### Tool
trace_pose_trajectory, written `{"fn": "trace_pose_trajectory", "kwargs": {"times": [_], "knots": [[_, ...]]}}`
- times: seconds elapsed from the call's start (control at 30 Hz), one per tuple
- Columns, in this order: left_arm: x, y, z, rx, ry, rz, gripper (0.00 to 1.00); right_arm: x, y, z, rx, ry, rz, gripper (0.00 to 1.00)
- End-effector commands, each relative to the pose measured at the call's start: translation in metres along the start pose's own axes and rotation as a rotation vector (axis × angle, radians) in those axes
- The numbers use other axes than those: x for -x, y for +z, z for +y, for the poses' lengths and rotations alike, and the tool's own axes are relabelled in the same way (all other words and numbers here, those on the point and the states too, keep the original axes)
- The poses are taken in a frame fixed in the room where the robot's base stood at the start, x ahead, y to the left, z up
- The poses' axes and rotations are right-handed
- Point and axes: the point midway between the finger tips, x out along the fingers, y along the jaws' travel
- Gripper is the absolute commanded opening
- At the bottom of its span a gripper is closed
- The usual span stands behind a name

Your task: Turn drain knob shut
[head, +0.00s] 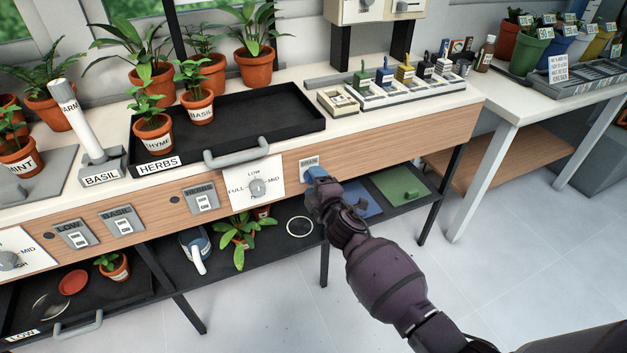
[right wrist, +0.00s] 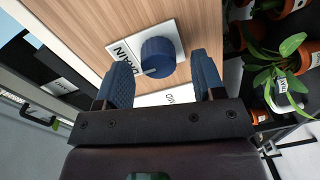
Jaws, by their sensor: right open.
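The drain knob is a round blue knob (right wrist: 158,57) on a white plate marked DRAIN (right wrist: 128,60), fixed to the wooden front panel of the bench. In the head view the plate (head: 308,162) shows just above my right gripper (head: 314,180), which covers most of the knob. In the right wrist view my right gripper (right wrist: 163,80) is open, its two blue-padded fingers on either side of the knob with gaps visible. I cannot tell whether either finger touches it. A light line marks the knob's edge. My left gripper is not in view.
A white dial panel (head: 257,184) is left of the drain plate. A black HERBS tray (head: 268,125) with potted plants stands above. Below, a dark shelf (head: 273,262) holds a watering jug (head: 196,247), a plant and a ring. The floor at right is clear.

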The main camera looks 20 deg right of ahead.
Motion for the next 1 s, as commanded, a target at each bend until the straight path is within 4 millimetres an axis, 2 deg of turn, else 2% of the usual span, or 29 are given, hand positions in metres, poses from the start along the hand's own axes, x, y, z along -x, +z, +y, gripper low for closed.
{"fn": "trace_pose_trajectory", "kwargs": {"times": [0.07,0.23,0.53,0.7,1.0], "knots": [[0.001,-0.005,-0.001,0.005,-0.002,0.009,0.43,0.011,-0.001,0.005,-0.001,0.005,0.001,0.63],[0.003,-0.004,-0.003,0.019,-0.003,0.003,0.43,0.038,-0.001,0.005,-0.002,0.005,0.001,0.63],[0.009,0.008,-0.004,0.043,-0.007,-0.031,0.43,0.080,-0.001,0.003,-0.001,0.003,0.001,0.63],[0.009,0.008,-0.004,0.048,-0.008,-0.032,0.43,0.092,-0.001,0.002,0.000,0.002,0.001,0.63],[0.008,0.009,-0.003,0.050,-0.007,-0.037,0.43,0.095,-0.001,0.001,0.000,0.001,0.001,0.63]]}}
